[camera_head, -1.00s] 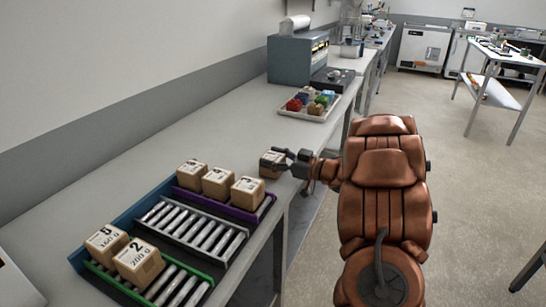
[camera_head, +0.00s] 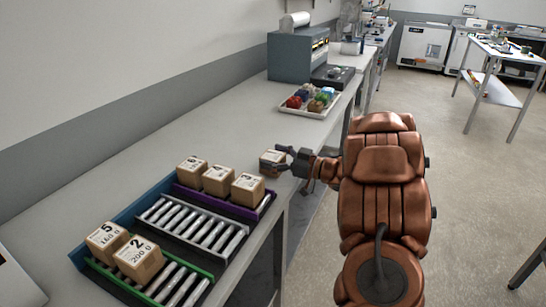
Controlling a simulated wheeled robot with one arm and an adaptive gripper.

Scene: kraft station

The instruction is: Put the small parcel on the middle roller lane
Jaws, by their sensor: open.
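The small parcel (camera_head: 270,163) is a brown cardboard box with a pale label on top. It sits on the bench just past the purple roller lane. My gripper (camera_head: 283,160) is open at the parcel's right side, with its fingers beside the box; whether they touch it I cannot tell. The middle roller lane (camera_head: 195,226) has a light grey frame and bare metal rollers, with no parcel on it.
The purple lane (camera_head: 262,206) holds three boxes. The green lane (camera_head: 199,275) holds boxes labelled 5 (camera_head: 107,238) and 2 (camera_head: 139,258). A tray of coloured items (camera_head: 334,107) and a grey machine (camera_head: 297,57) stand farther back. Bare bench lies between.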

